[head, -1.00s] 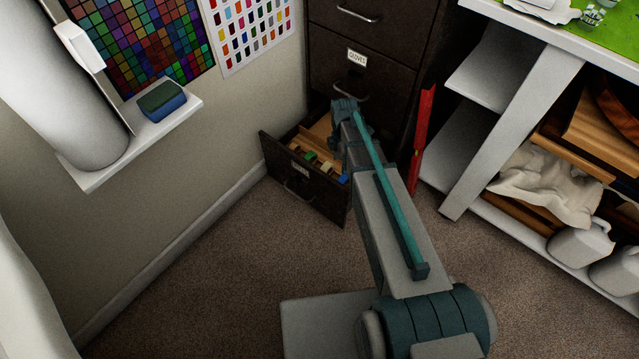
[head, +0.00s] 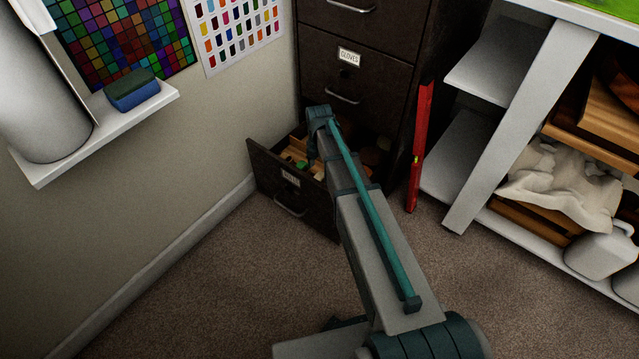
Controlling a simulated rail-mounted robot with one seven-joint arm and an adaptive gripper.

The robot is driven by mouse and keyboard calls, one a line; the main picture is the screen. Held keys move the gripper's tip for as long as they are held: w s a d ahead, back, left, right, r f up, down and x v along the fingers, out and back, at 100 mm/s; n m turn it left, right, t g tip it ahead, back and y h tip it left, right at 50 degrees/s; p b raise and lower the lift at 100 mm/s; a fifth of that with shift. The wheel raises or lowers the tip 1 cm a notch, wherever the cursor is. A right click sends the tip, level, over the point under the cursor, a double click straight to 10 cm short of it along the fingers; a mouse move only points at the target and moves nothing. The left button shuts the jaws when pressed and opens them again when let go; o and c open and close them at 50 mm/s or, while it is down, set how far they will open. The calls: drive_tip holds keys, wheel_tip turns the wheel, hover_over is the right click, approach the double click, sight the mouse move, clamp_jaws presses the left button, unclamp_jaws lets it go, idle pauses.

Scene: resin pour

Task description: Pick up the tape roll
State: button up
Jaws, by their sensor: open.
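The lowest cabinet drawer (head: 262,178) is pulled out and holds small coloured items (head: 301,164) and wooden pieces. I cannot pick out a tape roll for certain; a dim, rounded brownish shape (head: 371,157) shows in the drawer's right part, behind my arm. My gripper (head: 312,154) points down over the open drawer, small and partly hidden by my wrist. It is open, and I see nothing held in it. Whether it touches anything in the drawer cannot be seen. My forearm hides part of the drawer's inside and its right side.
The dark cabinet (head: 372,60) rises behind the drawer. A red level (head: 420,145) leans at its right. A shelf unit (head: 505,130) with cloth (head: 560,185) and jugs stands right. A wall ledge (head: 120,115) bears an eraser (head: 132,90). The carpet in front is clear.

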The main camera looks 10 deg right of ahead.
sight(319, 176)
drive_tip(key=shift+s+a+f+b, duration=0.1)
drive_tip(key=shift+f+b, duration=0.75)
drive_tip(key=shift+f, duration=0.6)
drive_tip(key=shift+s+f+b, duration=0.1)
drive_tip(key=shift+f+b, duration=0.75)
drive_tip(key=shift+f, duration=0.6)
clamp_jaws()
drive_tip(key=shift+r, duration=0.2)
